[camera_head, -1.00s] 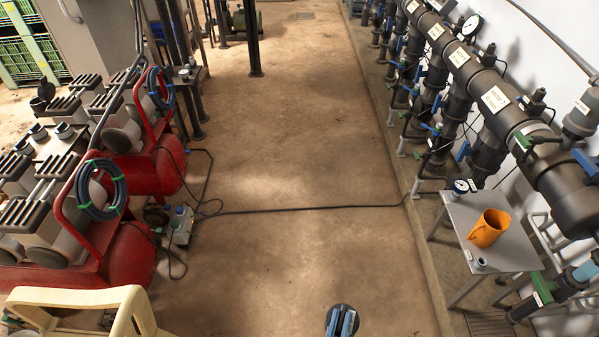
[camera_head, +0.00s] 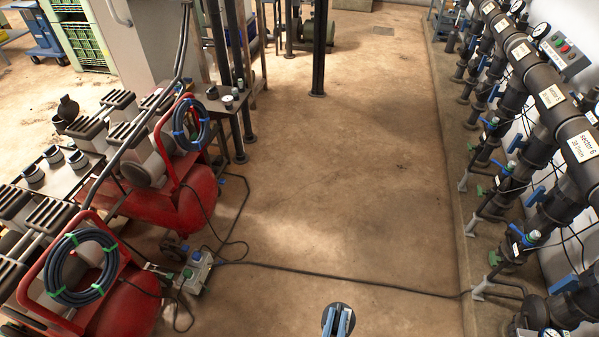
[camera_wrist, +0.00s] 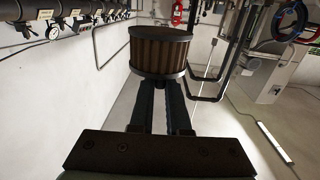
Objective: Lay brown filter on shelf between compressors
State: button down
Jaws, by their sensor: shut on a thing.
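The brown filter (camera_wrist: 160,52) is a pleated cylinder with dark end rims, seen in the wrist view. My gripper (camera_wrist: 160,84) is shut on it and holds it beyond the fingertips, up off the floor. In the head view, two red compressors (camera_head: 192,192) and (camera_head: 125,308) stand at the left. Between them is a dark shelf (camera_head: 62,182) with several grey round fittings (camera_head: 33,173) on it.
A black cable (camera_head: 340,277) crosses the floor from a grey box (camera_head: 195,270) by the compressors. Dark posts (camera_head: 318,50) and a small side table (camera_head: 228,105) stand beyond them. Grey manifold pipes (camera_head: 540,125) line the right. The middle floor (camera_head: 350,170) is clear.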

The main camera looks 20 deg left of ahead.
aim_at(60, 185)
jog(key=i+u, duration=0.35)
jog(key=i, duration=0.35)
jog(key=i+l+u, duration=0.1)
jog(key=i+u, duration=0.25)
jog(key=i, duration=0.3)
jog(key=i+u, duration=0.3)
jog(key=i, duration=1.2)
jog(key=i+z, duration=0.1)
jog(key=z, duration=0.75)
jog(key=i+j+z, duration=0.1)
jog(key=z, duration=7.6)
